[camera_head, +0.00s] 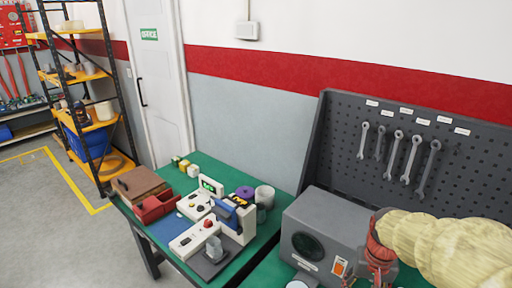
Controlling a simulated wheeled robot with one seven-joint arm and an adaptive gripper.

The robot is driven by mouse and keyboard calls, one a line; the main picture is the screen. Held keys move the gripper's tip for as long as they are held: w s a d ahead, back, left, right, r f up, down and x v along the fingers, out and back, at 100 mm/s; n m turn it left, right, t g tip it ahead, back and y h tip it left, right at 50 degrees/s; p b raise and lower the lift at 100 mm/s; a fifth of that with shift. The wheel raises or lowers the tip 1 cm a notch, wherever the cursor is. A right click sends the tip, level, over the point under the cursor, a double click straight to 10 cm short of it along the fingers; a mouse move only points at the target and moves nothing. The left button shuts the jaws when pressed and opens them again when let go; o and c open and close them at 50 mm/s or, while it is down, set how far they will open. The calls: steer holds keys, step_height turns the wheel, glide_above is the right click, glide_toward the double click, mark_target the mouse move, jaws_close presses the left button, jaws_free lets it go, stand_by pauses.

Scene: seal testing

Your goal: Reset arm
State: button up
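My arm (445,245), in a pale yellow ribbed sleeve, comes in from the right edge in the head view. Its end, my gripper (378,262), is reddish and partly cut off at the bottom edge. It is in front of the right side of a grey box-shaped machine (322,232). The fingers are too small and too hidden to tell whether they are open or shut. I see nothing clearly held in it.
A green-topped bench (215,170) carries a white sealing device (235,222), a red bin (155,207), a brown box (138,185) and small cups. A dark pegboard (455,155) with several wrenches stands behind my arm. Shelves (90,77) stand far left; the floor there has open room.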

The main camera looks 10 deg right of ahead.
steer(key=s+a+r+n+t, duration=0.2)
steer(key=a+r, duration=0.4)
steer(key=a, duration=0.3)
steer(key=s+a+r+n+t, duration=0.2)
steer(key=a+r+n+t, duration=0.1)
steer(key=a+r, duration=0.4)
steer(key=shift+s+a+r+n, duration=0.25)
steer(key=shift+a+n, duration=0.35)
steer(key=shift+a, duration=0.25)
steer(key=shift+c, duration=1.2)
